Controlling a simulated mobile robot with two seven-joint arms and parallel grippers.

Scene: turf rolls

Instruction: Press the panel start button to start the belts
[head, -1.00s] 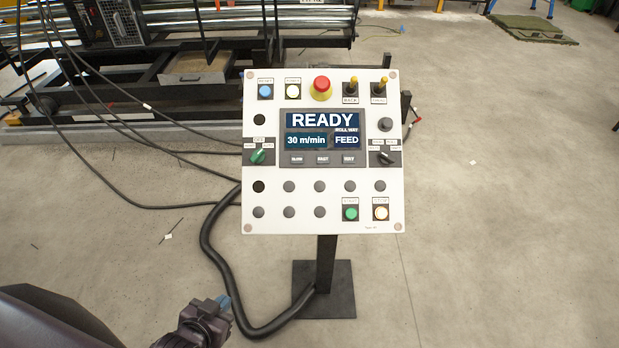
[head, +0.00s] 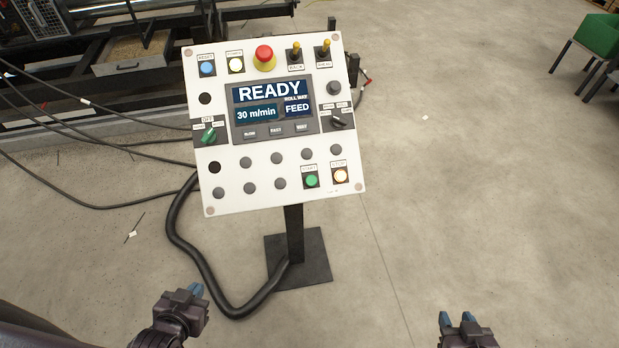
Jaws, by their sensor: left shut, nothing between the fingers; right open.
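The white control panel (head: 235,178) stands on a dark post and faces me, tilted a little in the picture. Its screen (head: 274,105) reads READY, 30 m/min and FEED. The green start button (head: 312,181) is at the panel's lower right, beside the lit orange-white stop button (head: 340,176). My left gripper (head: 194,290) is shut and empty, low in the picture, below and left of the panel. My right gripper (head: 456,319) is open and empty at the bottom edge, below and right of the panel. Neither touches the panel.
A red emergency stop (head: 264,54) sits at the panel's top. A thick black hose (head: 180,240) loops from the panel to the post's foot plate (head: 312,262). Dark machinery (head: 60,70) stands behind at left.

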